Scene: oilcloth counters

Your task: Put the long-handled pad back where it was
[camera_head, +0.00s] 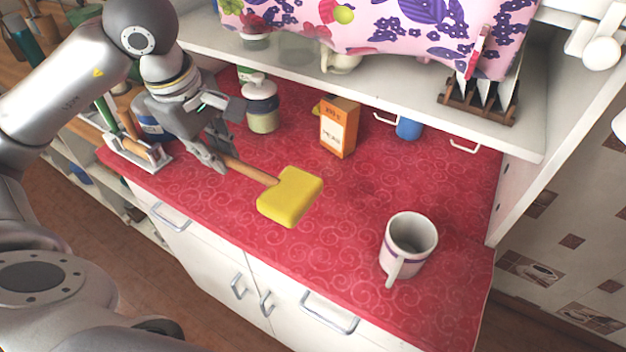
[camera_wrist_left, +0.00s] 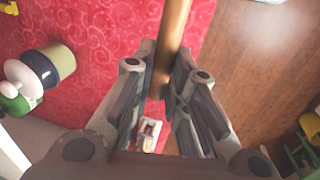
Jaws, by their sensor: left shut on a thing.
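The long-handled pad has a yellow block head (camera_head: 290,196) and a wooden handle (camera_head: 252,171). My left gripper (camera_head: 222,160) is shut on the handle near its end, above the left part of the red counter. The pad head points right, toward the counter's middle; whether it touches the cloth is hard to tell. In the left wrist view the handle (camera_wrist_left: 173,35) runs up from between the fingers (camera_wrist_left: 162,82), and the head is out of frame. My right gripper is not in view.
A white rack (camera_head: 150,160) with wooden-handled things stands at the counter's left end. A lidded jar (camera_head: 262,108), an orange box (camera_head: 339,128) and a blue cup (camera_head: 409,129) stand at the back. A mug (camera_head: 408,245) stands right. The counter's middle is clear; a shelf (camera_head: 400,95) overhangs the back.

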